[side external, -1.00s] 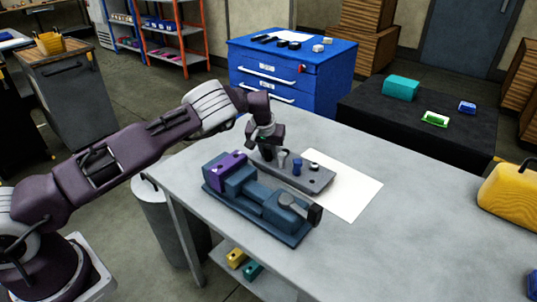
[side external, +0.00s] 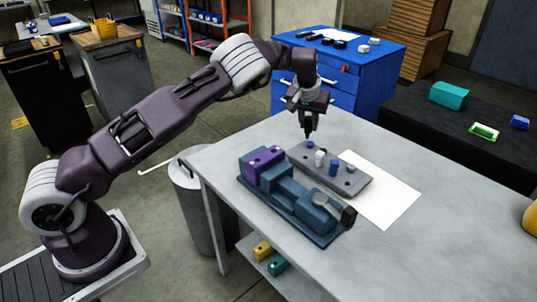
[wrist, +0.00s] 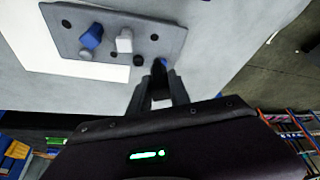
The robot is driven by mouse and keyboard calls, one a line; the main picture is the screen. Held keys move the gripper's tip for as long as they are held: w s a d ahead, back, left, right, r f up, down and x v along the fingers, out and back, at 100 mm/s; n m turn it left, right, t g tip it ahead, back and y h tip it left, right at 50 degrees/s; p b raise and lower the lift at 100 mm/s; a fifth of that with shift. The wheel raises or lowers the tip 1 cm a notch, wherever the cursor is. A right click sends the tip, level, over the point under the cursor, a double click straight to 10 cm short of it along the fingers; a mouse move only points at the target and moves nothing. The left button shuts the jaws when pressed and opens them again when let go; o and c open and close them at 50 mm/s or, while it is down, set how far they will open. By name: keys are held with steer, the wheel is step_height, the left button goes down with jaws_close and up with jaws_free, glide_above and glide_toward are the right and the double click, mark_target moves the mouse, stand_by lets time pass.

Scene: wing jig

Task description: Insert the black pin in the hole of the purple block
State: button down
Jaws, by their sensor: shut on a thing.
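The purple block (side external: 264,161) sits at the left end of a blue vise (side external: 297,199), with small dark hole openings on its top. My gripper (side external: 308,130) is above the back left end of a grey pin tray (side external: 335,182), behind and to the right of the block. It points down and is shut on the dark, narrow black pin, which is apart from the block. In the wrist view the dark fingers (wrist: 158,82) close together at the tray's edge; the pin is hard to tell from them.
The tray holds a white pin (side external: 319,158), a blue pin (side external: 334,168) and a grey pin (side external: 350,168); another blue one (side external: 310,145) stands below my gripper. White paper (side external: 385,200) lies beside the tray. The table's right front is clear.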

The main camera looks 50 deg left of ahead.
steer(key=s+a+r+n+g+y, duration=0.1)
steer(key=s+r+n+g, duration=0.15)
steer(key=s+n, duration=0.5)
steer(key=s+a+r+n+g+y, duration=0.15)
steer(key=s+r+n, duration=0.25)
steer(key=s, duration=0.6)
steer(key=shift+n, duration=0.25)
steer(key=shift+s+f, duration=0.2)
steer(key=shift+f, duration=1.3)
steer(key=shift+s+f, duration=0.2)
steer(key=shift+f, duration=1.25)
steer(key=shift+f, duration=1.4)
steer(key=c, duration=1.1)
jaws_free()
